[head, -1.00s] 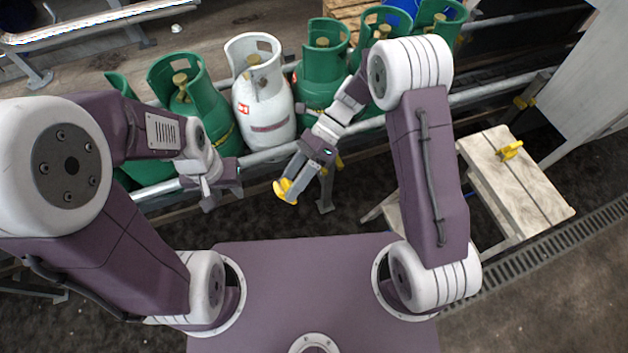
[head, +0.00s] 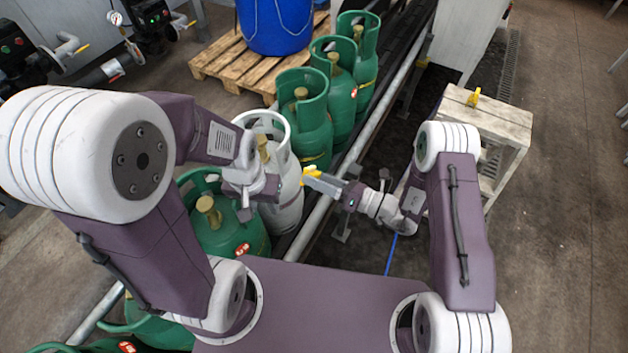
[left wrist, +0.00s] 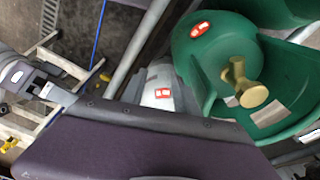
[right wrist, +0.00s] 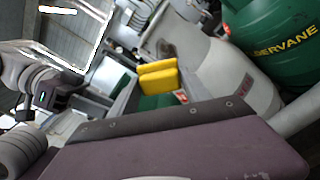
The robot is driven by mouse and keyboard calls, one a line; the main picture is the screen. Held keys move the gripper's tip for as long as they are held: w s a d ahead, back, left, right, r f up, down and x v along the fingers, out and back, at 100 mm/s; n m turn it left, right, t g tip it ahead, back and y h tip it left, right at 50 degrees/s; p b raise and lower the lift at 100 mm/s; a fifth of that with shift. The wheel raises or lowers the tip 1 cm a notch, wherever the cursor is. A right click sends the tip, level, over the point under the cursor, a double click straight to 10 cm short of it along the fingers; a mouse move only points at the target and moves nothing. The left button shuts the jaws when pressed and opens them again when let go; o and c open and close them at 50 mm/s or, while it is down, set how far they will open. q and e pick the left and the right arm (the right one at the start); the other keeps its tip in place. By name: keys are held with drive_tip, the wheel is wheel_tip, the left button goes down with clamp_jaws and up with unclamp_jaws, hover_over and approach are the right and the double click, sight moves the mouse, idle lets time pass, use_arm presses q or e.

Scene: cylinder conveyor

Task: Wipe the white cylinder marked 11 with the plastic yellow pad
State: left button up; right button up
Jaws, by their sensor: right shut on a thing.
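The white cylinder (head: 291,205) stands in the row of green cylinders. It also shows in the right wrist view (right wrist: 222,62) and partly, with a red label, in the left wrist view (left wrist: 160,80). The number 11 is not legible. My right gripper (head: 328,184) is shut on the yellow pad (head: 310,171), beside the right side of the white cylinder. The pad shows in the right wrist view (right wrist: 160,80) in front of the cylinder; I cannot tell whether they touch. My left gripper (head: 256,192) overlaps the cylinder's left side; its jaw opening is unclear.
Green cylinders stand before (head: 225,228) and behind (head: 303,122) the white one. A metal rail (head: 312,228) runs along the row. A wooden stand (head: 490,115) with a yellow object is at right. A blue drum (head: 275,25) sits on a pallet (head: 225,68) behind.

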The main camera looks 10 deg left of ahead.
sight(290, 151)
drive_tip(key=shift+w+a, duration=0.15)
drive_tip(key=shift+a, duration=0.15)
drive_tip(key=shift+b+x, duration=0.45)
drive_tip(key=shift+x, duration=2.2)
drive_tip(key=shift+x, duration=0.85)
drive_tip(key=shift+w+d+b, duration=0.25)
drive_tip(key=shift+w+d, duration=0.05)
drive_tip(key=shift+w, duration=0.4)
drive_tip(key=shift+w+d+b, duration=0.2)
drive_tip(key=shift+w+d, duration=0.1)
drive_tip(key=shift+w, duration=0.4)
drive_tip(key=shift+w+d+f+b, duration=0.1)
drive_tip(key=shift+w+b, duration=0.15)
drive_tip(key=shift+w, duration=0.25)
drive_tip(key=shift+w+d+f+b, duration=0.1)
drive_tip(key=shift+w+b, duration=0.1)
drive_tip(key=shift+w, duration=0.25)
drive_tip(key=shift+w+d+r, duration=0.2)
drive_tip(key=shift+w, duration=0.35)
